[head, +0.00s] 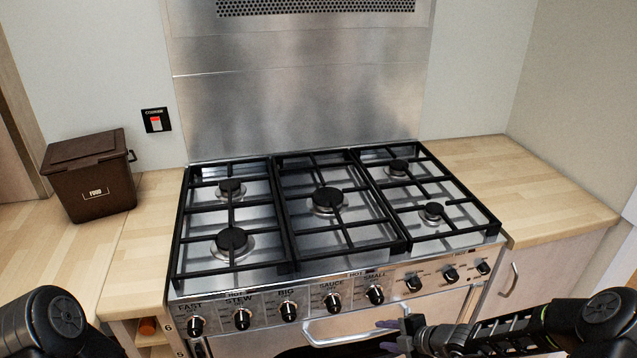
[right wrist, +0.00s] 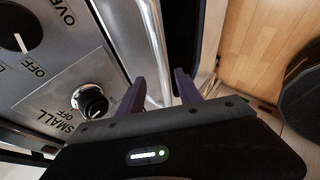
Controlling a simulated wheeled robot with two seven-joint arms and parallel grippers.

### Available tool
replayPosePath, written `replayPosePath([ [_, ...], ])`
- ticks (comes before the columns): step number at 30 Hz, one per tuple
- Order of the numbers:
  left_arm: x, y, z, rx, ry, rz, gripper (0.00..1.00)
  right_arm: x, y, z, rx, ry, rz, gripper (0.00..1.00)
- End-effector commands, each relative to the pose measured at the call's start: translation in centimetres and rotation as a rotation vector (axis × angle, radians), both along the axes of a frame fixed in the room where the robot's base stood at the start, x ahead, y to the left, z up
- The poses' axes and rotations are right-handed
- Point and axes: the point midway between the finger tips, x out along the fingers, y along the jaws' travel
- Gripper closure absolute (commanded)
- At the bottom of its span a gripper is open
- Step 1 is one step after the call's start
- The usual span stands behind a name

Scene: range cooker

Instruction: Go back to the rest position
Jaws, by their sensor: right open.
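My right gripper (head: 384,336) is at the bottom of the head view, low in front of the range cooker (head: 300,303), by the right end of the oven door handle (head: 338,329). Its two purple fingers are apart with nothing held between them. In the right wrist view the open fingers (right wrist: 159,78) show beside the metal handle bar (right wrist: 153,45) and the SMALL knob (right wrist: 90,103). I cannot tell whether a finger touches the bar. Part of my left arm shows at the lower left of the head view; its gripper is out of the picture.
The hob has black pan supports (head: 290,225) with nothing standing on them. A row of knobs (head: 288,311) lines the front panel. A brown food bin (head: 92,180) stands on the left worktop (head: 60,250). The right worktop (head: 520,190) is clear, above a cupboard with a handle (head: 509,280).

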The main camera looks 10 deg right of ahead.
Motion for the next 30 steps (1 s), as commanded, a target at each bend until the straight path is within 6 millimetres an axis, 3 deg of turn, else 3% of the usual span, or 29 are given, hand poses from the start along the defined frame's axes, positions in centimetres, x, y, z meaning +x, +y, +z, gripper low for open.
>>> replayPosePath([
  [6, 0.0, 0.0, 0.0, 0.0, 0.0, 0.0, 1.0, -0.3, -0.2, -0.5, -0.127, -0.057, 0.122, 0.59],
  [8, 0.0, 0.0, 0.0, 0.0, 0.0, 0.0, 1.0, -1.0, -0.2, -1.1, -0.228, -0.091, 0.235, 0.59],
  [11, 0.0, 0.0, 0.0, 0.0, 0.0, 0.0, 1.0, -3.9, 0.4, -3.0, -0.45, -0.163, 0.534, 0.59],
  [14, 0.0, 0.0, 0.0, 0.0, 0.0, 0.0, 1.0, -8.3, 1.7, -5.7, -0.705, -0.275, 0.976, 0.59],
  [17, 0.0, 0.0, 0.0, 0.0, 0.0, 0.0, 1.0, -12.8, 4.2, -7.8, -0.946, -0.48, 1.534, 0.59],
  [20, 0.0, 0.0, 0.0, 0.0, 0.0, 0.0, 1.0, -16.9, 7.1, -9.1, -1.146, -0.803, 2.132, 0.59],
  [22, 0.0, 0.0, 0.0, 0.0, 0.0, 0.0, 1.0, -19.5, 9.7, -9.4, -1.254, -1.126, 2.54, 0.59],
  [23, 0.0, 0.0, 0.0, 0.0, 0.0, 0.0, 1.0, -20.5, 10.9, -9.3, 1.206, 1.2, -2.514, 0.59],
  [24, 0.0, 0.0, 0.0, 0.0, 0.0, 0.0, 1.0, -21.9, 12.6, -9.1, 1.056, 1.204, -2.284, 0.59],
  [27, 0.0, 0.0, 0.0, 0.0, 0.0, 0.0, 1.0, -25.4, 16.5, -8.3, 0.804, 1.217, -1.864, 0.59],
  [30, 0.0, 0.0, 0.0, 0.0, 0.0, 0.0, 1.0, -27.7, 18.6, -7.8, 0.693, 1.238, -1.736, 0.59],
])
